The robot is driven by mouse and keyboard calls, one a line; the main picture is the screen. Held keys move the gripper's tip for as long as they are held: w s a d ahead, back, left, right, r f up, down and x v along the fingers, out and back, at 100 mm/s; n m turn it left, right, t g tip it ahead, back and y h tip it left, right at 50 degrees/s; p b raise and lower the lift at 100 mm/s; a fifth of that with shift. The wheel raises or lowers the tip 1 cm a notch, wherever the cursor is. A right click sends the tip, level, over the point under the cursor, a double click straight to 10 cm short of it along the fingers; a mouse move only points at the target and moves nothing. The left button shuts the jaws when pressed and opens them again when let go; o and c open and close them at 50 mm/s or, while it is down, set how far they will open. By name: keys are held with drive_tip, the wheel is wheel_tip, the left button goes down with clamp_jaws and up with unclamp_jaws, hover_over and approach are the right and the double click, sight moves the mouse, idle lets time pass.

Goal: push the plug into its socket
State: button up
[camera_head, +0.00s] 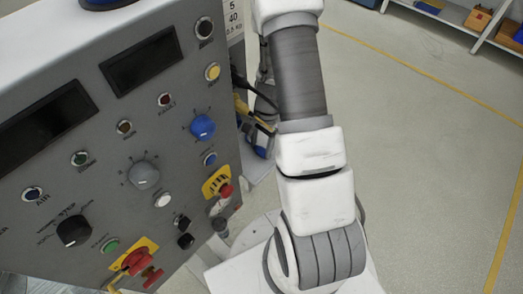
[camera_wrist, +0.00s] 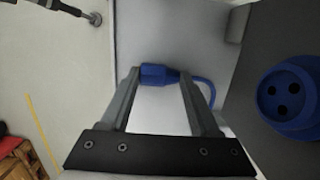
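The blue plug (camera_wrist: 158,74) shows in the wrist view between and just beyond my fingertips, lying crosswise against a pale grey surface. Its blue cable (camera_wrist: 209,88) curves from its right end. My gripper (camera_wrist: 159,71) has its two fingers wide apart; whether a fingertip touches the plug is unclear. A round blue socket (camera_wrist: 288,97) with three dark holes is on a dark grey face at the right, apart from the gripper. In the head view my gripper is mostly hidden behind the control panel and my arm, and I cannot make out the socket there.
A grey control panel (camera_head: 117,181) with knobs, buttons and dark displays fills the head view's left, beside my arm. Open floor (camera_head: 430,150) with yellow lines lies to the right. A shelf (camera_head: 455,22) with boxes stands at the back right. A brown wooden box (camera_wrist: 18,158) shows at lower left in the wrist view.

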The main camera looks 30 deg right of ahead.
sight(259, 149)
drive_tip(key=c, duration=0.7)
drive_tip(key=shift+r, duration=0.5)
wheel_tip(259, 149, up, 3)
drive_tip(key=shift+w+r, duration=0.1)
drive_tip(key=shift+r, duration=0.05)
drive_tip(key=s+d+r+b, duration=0.1)
drive_tip(key=s+d+r, duration=0.5)
drive_tip(key=s+d, duration=0.2)
drive_tip(key=shift+d+r, duration=0.3)
drive_tip(key=shift+r, duration=0.05)
